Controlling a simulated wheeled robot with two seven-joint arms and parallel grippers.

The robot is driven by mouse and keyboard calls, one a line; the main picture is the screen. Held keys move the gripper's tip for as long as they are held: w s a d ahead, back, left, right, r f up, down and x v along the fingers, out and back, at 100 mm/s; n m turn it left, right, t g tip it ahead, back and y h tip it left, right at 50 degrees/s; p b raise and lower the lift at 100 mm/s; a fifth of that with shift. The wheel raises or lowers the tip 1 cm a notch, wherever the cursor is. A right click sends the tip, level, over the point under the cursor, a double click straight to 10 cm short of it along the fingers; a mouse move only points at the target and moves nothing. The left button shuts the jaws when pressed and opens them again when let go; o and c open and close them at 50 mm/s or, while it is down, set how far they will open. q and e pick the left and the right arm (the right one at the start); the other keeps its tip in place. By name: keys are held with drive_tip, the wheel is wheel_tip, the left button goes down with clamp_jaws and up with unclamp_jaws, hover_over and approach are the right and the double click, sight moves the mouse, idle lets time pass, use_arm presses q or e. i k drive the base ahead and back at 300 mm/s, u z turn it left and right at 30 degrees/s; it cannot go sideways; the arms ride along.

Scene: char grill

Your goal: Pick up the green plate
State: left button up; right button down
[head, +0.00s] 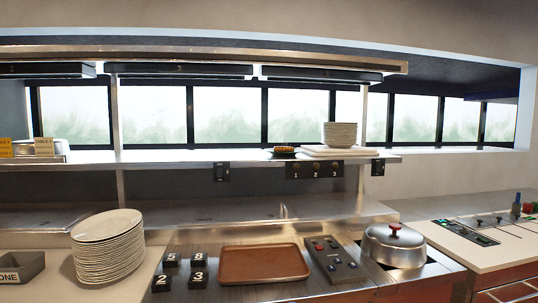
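A small dark, greenish plate (282,155) sits on the raised metal shelf, right of centre. Something brownish lies on it, too small to make out. It is just left of a white board (335,152) that bears a stack of white plates (340,135). No other plate in view looks green. Neither of my grippers is in view.
A tall stack of cream plates (107,248) stands on the counter at left. The shelf left of the green plate is mostly clear.

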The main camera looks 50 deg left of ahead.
sight(297, 150)
drive_tip(key=u, duration=0.8)
